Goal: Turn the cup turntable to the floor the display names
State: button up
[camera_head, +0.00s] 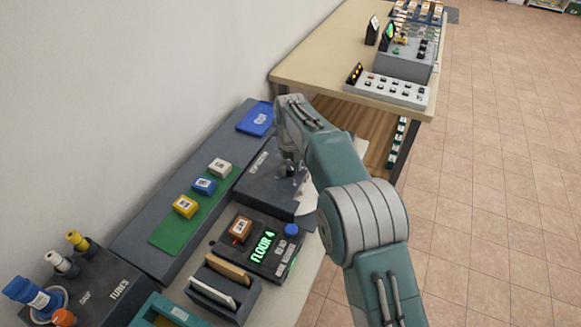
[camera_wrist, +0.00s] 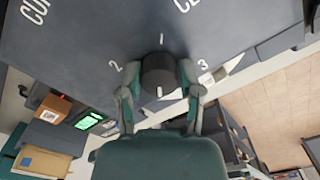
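The display box (camera_head: 262,245) shows green lettering that looks like "FLOUR 4" in the head view. The dark turntable unit (camera_head: 268,187) stands behind it, partly hidden by my arm. In the wrist view a dark round knob (camera_wrist: 159,77) stands on its dark panel (camera_wrist: 80,45). White numerals 1, 2 and 3 show around the knob; the side nearest my palm is hidden. A short white mark on the knob faces my palm. My gripper (camera_wrist: 159,73) has one finger on each side of the knob, and both fingertips appear to touch it.
Yellow, blue and white small boxes stand on a green strip (camera_head: 180,230) along the wall. A card holder (camera_head: 222,290) and a tubes unit (camera_head: 95,290) are at the front. A wooden table (camera_head: 320,55) with button panels stands behind. The tiled floor (camera_head: 490,170) at right is clear.

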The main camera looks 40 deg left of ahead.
aim_at(291, 165)
jog(key=shift+o, duration=1.1)
jog(key=shift+a, duration=0.1)
jog(key=shift+r, duration=0.2)
notch_tip(291, 165, up, 11)
jog(key=shift+r, duration=0.15)
jog(key=shift+w, duration=0.1)
